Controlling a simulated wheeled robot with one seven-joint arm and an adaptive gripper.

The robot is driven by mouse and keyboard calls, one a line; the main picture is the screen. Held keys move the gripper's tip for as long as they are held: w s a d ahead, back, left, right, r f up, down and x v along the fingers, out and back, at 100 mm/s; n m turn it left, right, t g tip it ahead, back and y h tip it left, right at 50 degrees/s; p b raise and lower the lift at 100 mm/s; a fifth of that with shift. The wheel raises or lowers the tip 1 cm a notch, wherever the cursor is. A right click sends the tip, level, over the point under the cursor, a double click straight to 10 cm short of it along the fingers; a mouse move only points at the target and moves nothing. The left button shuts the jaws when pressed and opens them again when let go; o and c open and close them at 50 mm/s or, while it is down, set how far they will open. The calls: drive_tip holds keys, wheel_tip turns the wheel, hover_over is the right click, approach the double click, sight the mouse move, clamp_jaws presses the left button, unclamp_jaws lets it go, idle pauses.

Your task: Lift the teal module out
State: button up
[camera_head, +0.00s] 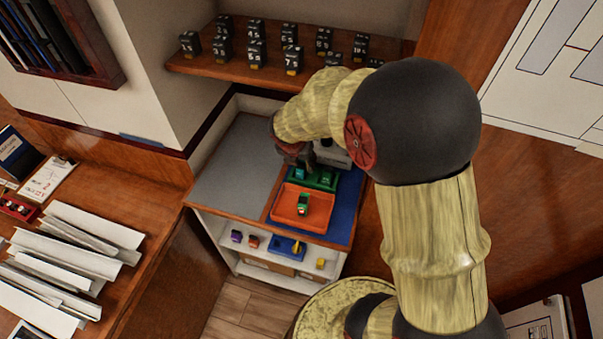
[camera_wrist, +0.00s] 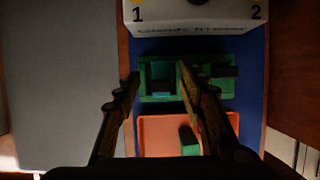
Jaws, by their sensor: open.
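The teal module (camera_wrist: 160,87) sits at the left end of the green tray (camera_wrist: 147,97) in the wrist view. In the head view it is a small teal patch (camera_head: 300,169) just under my gripper, partly hidden. My gripper (camera_wrist: 158,74) is open, with one finger on each side of the module's end of the tray. Nothing is visibly held. The head view shows my gripper (camera_head: 299,157) low over the green tray (camera_head: 325,181); I cannot tell whether the fingers touch the module.
An orange tray (camera_head: 289,210) with a green module (camera_head: 304,203) lies in front of the green tray. A white box (camera_wrist: 195,18) marked 1 and 2 stands behind it. A grey surface (camera_head: 236,168) is clear at left. Numbered black blocks (camera_head: 257,54) stand on the shelf above.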

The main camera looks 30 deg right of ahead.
drive_tip(key=shift+x, duration=0.95)
drive_tip(key=shift+s+r, duration=0.1)
drive_tip(key=shift+c, duration=0.5)
clamp_jaws()
